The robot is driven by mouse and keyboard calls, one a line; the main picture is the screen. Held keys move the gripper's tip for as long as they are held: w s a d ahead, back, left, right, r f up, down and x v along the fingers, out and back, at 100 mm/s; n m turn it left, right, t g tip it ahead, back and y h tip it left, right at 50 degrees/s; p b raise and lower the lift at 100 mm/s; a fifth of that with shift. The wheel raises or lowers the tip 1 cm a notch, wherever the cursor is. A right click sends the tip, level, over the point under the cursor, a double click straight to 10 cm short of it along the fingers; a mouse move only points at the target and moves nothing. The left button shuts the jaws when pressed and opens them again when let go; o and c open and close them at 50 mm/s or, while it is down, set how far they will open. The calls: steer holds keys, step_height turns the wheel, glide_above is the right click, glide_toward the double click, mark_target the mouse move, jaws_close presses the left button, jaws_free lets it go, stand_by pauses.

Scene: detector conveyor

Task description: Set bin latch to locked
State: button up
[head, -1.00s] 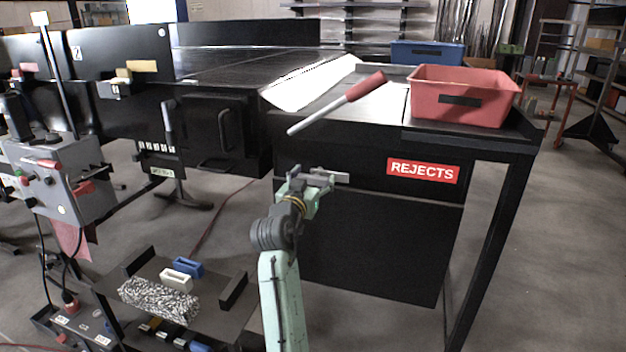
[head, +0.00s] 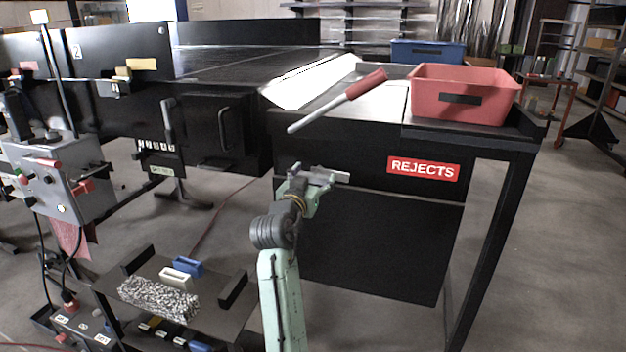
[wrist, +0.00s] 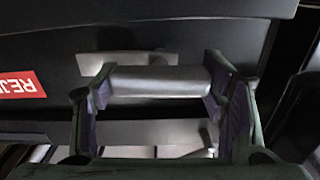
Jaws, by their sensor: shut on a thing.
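The bin latch is a pale metal piece on the black front of the rejects bin (head: 375,235). In the head view the latch plate (head: 335,175) shows just right of my gripper (head: 312,177), left of and level with the REJECTS label. In the wrist view my gripper (wrist: 160,84) has its two fingers shut on the ends of a silver cylindrical latch handle (wrist: 160,81). A flat grey plate (wrist: 125,60) shows behind the handle. My fingers hide part of the latch in the head view. I cannot read a locked or unlocked mark.
The red REJECTS label (head: 423,169) is on the bin front. A small tray table (head: 225,312) and a grey control box (head: 60,180) stand to the left.

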steer(key=m+b, duration=0.1)
steer(key=b, duration=0.1)
steer(key=m+b, duration=0.2)
steer(key=shift+f+m, duration=0.2)
steer(key=shift+m, duration=0.1)
steer(key=m+b, duration=0.4)
steer(key=m, duration=0.1)
steer(key=shift+b, duration=0.4)
steer(key=m+b, duration=0.3)
steer(key=m, duration=0.2)
steer(key=shift+d+m+b, duration=0.1)
steer(key=shift+m+b, duration=0.85)
steer(key=shift+m, duration=0.85)
steer(key=o, duration=1.7)
steer(key=shift+r, duration=0.1)
steer(key=shift+s, duration=0.15)
steer(key=v, duration=1.1)
steer(key=shift+s, duration=0.35)
